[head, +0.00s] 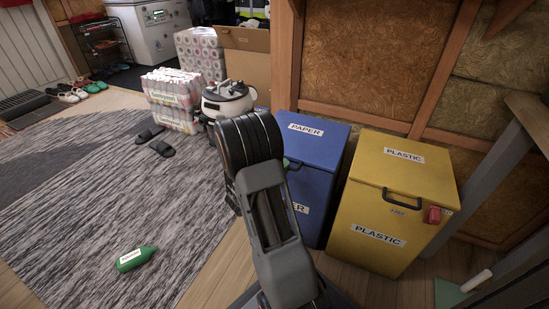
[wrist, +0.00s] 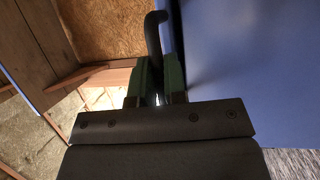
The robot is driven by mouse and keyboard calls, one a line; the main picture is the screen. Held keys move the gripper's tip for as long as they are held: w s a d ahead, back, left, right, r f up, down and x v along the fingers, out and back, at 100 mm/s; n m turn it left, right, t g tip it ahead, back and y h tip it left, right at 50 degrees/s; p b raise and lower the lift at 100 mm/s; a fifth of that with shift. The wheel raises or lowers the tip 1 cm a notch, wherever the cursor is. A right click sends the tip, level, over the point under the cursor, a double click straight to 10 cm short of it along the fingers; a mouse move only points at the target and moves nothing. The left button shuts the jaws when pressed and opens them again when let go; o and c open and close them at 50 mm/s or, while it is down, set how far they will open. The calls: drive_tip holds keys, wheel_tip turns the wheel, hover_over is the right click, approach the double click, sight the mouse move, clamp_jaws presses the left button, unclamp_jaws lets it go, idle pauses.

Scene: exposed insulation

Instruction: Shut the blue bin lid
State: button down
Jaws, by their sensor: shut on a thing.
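The blue bin (head: 323,200) stands right of my arm, with a PAPER label on its front and another on its lid (head: 325,140). The lid looks level or nearly so in the head view; my arm covers part of the front, so I cannot tell if a gap is left. In the wrist view, my gripper (wrist: 159,80) has its green fingers closed on a black handle (wrist: 154,35) beside a smooth blue face (wrist: 250,65).
A yellow PLASTIC bin (head: 392,200) with a shut lid stands close on the right. A white and black appliance (head: 228,100) and stacked packs (head: 172,98) stand behind my arm. A green bottle (head: 137,258) and black slippers (head: 155,140) lie on the grey rug (head: 90,210).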

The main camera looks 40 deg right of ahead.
drive_tip(key=shift+d+f, duration=0.1)
drive_tip(key=shift+f, duration=0.2)
drive_tip(key=shift+r, duration=0.1)
drive_tip(key=c, duration=1.2)
unclamp_jaws()
drive_tip(key=a+p, duration=0.1)
drive_tip(key=a, duration=0.3)
drive_tip(key=a+f+p, duration=0.1)
drive_tip(key=a, duration=0.4)
drive_tip(key=a+f+p, duration=0.1)
drive_tip(key=a, duration=0.3)
drive_tip(key=shift+w+a+f, duration=0.2)
drive_tip(key=shift+a, duration=0.15)
